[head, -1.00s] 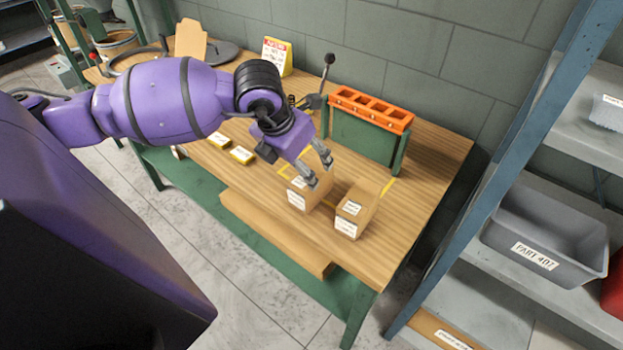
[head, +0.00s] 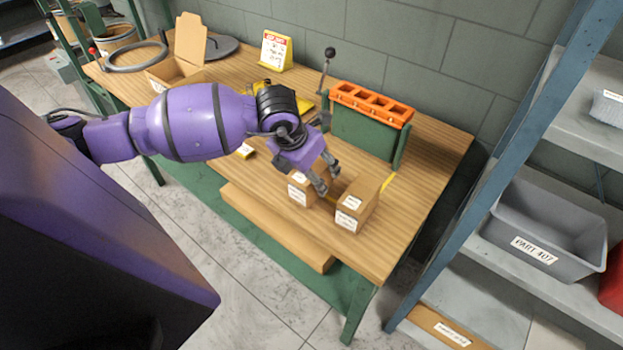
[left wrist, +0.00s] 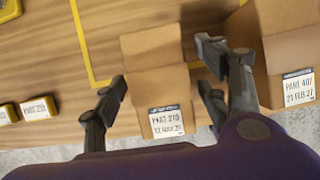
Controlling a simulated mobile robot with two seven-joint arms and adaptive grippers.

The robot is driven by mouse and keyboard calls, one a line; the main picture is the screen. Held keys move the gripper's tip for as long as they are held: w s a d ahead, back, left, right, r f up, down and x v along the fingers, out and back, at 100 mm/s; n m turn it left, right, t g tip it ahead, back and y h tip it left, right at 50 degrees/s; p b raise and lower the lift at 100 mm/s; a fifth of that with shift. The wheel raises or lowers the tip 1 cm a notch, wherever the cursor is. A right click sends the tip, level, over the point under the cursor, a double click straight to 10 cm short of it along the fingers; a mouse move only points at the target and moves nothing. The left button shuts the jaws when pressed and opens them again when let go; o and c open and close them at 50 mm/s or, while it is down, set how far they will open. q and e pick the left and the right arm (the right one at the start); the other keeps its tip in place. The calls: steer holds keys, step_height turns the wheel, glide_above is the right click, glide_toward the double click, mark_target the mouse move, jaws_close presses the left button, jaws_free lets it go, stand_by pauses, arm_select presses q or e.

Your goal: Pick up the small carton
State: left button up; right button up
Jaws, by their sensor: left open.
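Two brown cartons stand side by side on the wooden workbench (head: 420,165). The smaller, left carton (head: 298,193) is partly hidden by my gripper. In the left wrist view this carton (left wrist: 152,60) has a label reading PART 210. The larger carton (head: 357,204) stands to its right; in the left wrist view this one (left wrist: 288,50) is labelled PART 407. My left gripper (head: 327,178) is open above the smaller carton. In the left wrist view its fingers (left wrist: 162,80) are on either side of that carton, the right ones between the two cartons. I cannot tell whether they touch it. My right gripper is not in view.
An orange slotted rack (head: 372,105) on a green stand and a black-knobbed lever (head: 328,72) are behind the cartons. An open box (head: 190,50) is farther left. A blue-posted shelf with a grey bin (head: 550,230) stands right.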

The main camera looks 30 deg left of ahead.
arm_select(q)
steer(key=shift+f, duration=0.25)
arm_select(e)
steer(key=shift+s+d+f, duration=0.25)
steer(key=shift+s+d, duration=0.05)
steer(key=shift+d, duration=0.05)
arm_select(q)
steer(key=shift+r, duration=0.1)
jaws_close()
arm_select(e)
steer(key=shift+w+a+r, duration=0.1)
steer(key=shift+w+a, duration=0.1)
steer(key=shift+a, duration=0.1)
